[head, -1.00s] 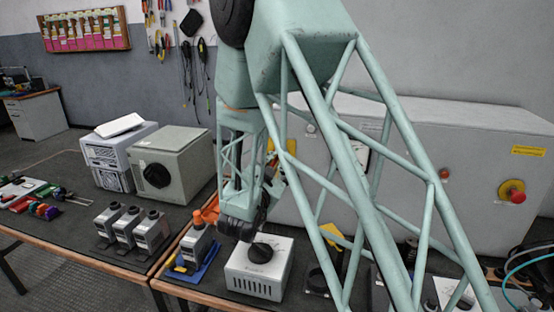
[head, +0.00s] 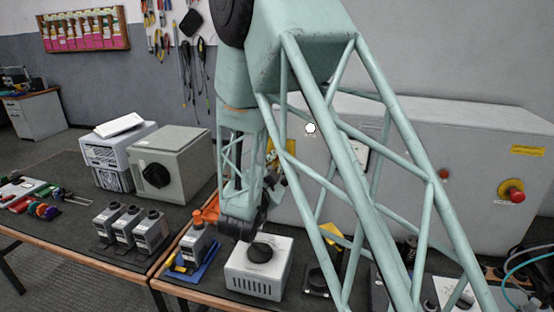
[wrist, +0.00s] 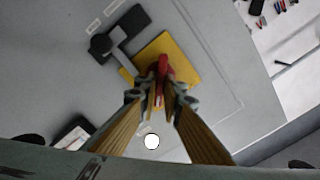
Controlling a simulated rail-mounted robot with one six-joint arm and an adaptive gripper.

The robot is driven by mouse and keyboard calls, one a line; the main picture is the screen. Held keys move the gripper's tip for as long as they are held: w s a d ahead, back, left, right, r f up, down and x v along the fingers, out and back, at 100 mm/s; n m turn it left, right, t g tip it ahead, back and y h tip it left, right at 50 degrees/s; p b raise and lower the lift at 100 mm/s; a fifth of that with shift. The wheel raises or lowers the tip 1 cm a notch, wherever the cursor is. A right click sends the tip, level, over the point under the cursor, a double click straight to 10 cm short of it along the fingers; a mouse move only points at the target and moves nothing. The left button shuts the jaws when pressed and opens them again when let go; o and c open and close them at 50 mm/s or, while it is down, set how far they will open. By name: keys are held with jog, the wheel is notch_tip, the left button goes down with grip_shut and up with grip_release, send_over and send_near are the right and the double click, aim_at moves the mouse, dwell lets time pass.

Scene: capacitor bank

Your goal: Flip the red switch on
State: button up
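The red switch (wrist: 163,70) stands out from a yellow plate (wrist: 182,58) on the grey cabinet in the wrist view. My gripper (wrist: 161,92) is at the switch, its two fingers drawn close together with the red handle between their tips. The fingertips hide part of the switch. In the head view my gripper (head: 272,165) reaches the cabinet front beside the yellow plate (head: 288,147), and the red handle cannot be made out there. A round white lamp (head: 310,128) near the plate looks bright; the wrist view shows a bright white disc (wrist: 152,141) too.
The grey cabinet (head: 460,150) carries a red emergency button (head: 515,191) at right. Below my arm, the bench holds a white box with a black knob (head: 258,270). Several small grey units (head: 150,232) stand at left. A dark lever (wrist: 115,50) lies close to the yellow plate.

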jog(key=o, duration=0.5)
jog(key=shift+c, duration=0.2)
jog(key=shift+s, duration=0.15)
jog(key=v, duration=1.1)
jog(key=shift+s, duration=0.3)
jog(key=shift+a, duration=0.15)
jog(key=shift+w, duration=0.1)
